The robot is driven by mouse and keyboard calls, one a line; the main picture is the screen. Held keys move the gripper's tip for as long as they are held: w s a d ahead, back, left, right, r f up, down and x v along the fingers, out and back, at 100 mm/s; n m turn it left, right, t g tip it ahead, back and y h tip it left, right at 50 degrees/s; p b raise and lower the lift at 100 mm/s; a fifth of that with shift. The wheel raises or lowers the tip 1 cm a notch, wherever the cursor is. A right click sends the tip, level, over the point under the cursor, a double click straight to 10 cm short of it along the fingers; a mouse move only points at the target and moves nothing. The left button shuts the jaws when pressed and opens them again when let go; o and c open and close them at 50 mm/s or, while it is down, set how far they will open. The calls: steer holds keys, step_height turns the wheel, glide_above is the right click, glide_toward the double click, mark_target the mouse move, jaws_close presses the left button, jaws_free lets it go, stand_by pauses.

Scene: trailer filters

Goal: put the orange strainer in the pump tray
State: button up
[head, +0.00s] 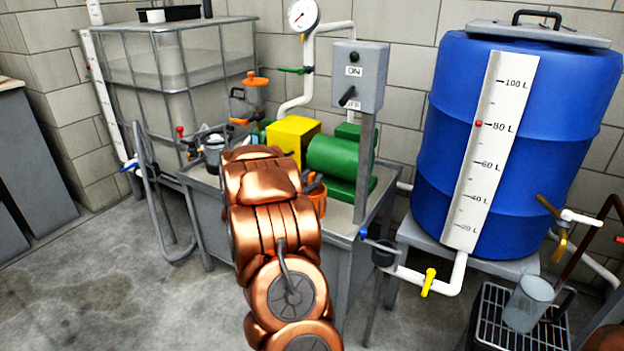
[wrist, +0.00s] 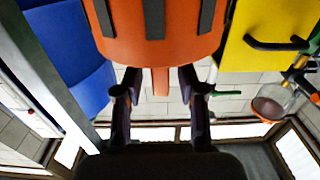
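The orange strainer (head: 319,199) shows in the head view just right of my copper arm, in front of the green motor, over the pump tray (head: 341,216). My arm partly hides it, and I cannot tell whether it rests on the tray. In the wrist view the strainer (wrist: 155,45) fills the top middle, with dark slots in its side. An orange tab (wrist: 160,82) on it points between the fingers of my gripper (wrist: 160,90). The fingers stand apart, with a gap on each side of the tab. My gripper is mostly hidden in the head view.
The tray also carries a yellow box (head: 291,135) and the green motor (head: 338,158). A switch post (head: 364,150) rises at its right side. A blue barrel (head: 500,140) stands to the right. A clear jug (head: 528,303) sits on a grate at lower right.

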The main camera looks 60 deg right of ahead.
steer(key=a+p, duration=0.1)
steer(key=a, duration=1)
steer(key=shift+s+a, duration=0.25)
steer(key=shift+a, duration=0.05)
